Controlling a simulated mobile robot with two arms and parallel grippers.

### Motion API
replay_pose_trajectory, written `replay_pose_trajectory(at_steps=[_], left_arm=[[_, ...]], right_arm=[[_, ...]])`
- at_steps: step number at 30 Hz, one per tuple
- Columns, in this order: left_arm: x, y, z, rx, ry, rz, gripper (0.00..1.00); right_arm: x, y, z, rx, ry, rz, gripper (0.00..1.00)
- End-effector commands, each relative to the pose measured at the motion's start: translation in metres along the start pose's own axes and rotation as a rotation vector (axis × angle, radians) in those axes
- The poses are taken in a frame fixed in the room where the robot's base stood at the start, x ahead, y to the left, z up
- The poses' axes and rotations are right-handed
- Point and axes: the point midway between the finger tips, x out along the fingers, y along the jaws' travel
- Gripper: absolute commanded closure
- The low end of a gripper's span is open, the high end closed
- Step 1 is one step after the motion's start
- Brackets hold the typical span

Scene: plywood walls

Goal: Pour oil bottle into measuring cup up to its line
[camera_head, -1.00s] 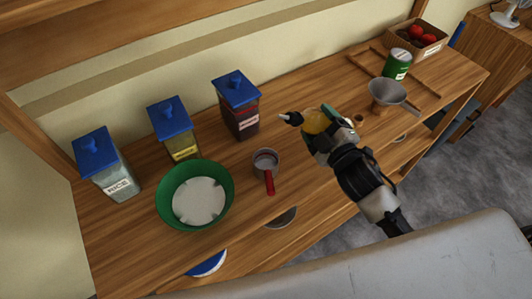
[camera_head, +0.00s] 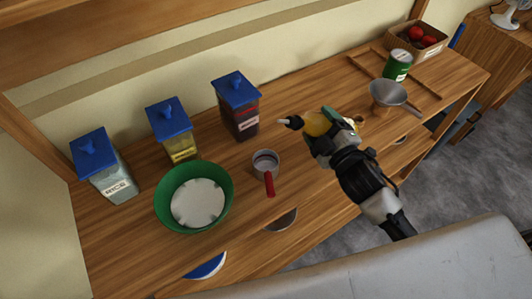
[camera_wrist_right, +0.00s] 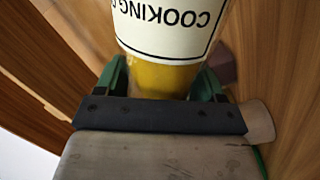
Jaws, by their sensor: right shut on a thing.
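The oil bottle (camera_head: 316,123) is yellow with a dark cap and a pale spout tip, and it lies tilted on its side with the spout to the left. My right gripper (camera_head: 322,139) is shut on it; in the right wrist view the gripper (camera_wrist_right: 165,90) holds the bottle, whose white label (camera_wrist_right: 165,25) reads "COOKING" upside down. The measuring cup (camera_head: 265,162) is grey with a red handle and stands on the counter, left of and below the spout. A dark reddish line shows inside the cup. I cannot tell any oil in it. My left gripper is not in view.
Blue-lidded containers of rice (camera_head: 115,188), yellow (camera_head: 181,148) and dark red (camera_head: 240,122) contents line the wall.

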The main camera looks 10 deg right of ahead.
Motion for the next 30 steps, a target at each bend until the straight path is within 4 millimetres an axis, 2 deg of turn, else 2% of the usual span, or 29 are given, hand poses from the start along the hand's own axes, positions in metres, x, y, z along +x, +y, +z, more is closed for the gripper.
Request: replay_pose_trajectory(at_steps=[30], left_arm=[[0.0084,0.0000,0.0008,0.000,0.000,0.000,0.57]], right_arm=[[0.0003,-0.0009,0.0052,-0.064,0.003,0.004,0.76]])
